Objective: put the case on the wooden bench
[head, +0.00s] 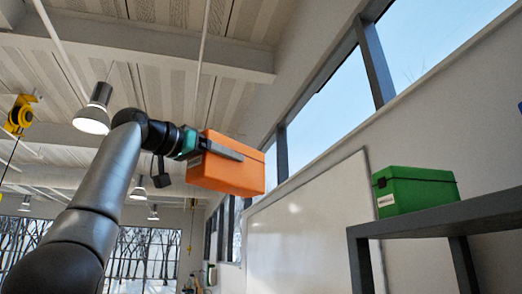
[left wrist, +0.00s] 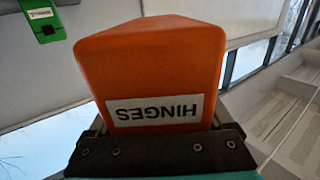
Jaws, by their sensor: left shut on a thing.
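An orange case (head: 228,174) hangs in the air left of the middle in the head view. My left gripper (head: 225,151) is shut on it, with a dark finger along its near side. In the left wrist view the orange case (left wrist: 150,70) fills the middle, and its white label reads HINGES upside down. The left gripper's dark jaw (left wrist: 160,150) lies across the label end of the case. The wooden bench is not visible in either view. My right gripper is not in view.
A green case (head: 414,190) stands on a grey shelf (head: 440,216) at the right; it also shows in the left wrist view (left wrist: 42,16). A whiteboard (head: 310,230) and high windows line the wall. A lamp (head: 94,110) and a yellow hoist (head: 21,114) hang at left.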

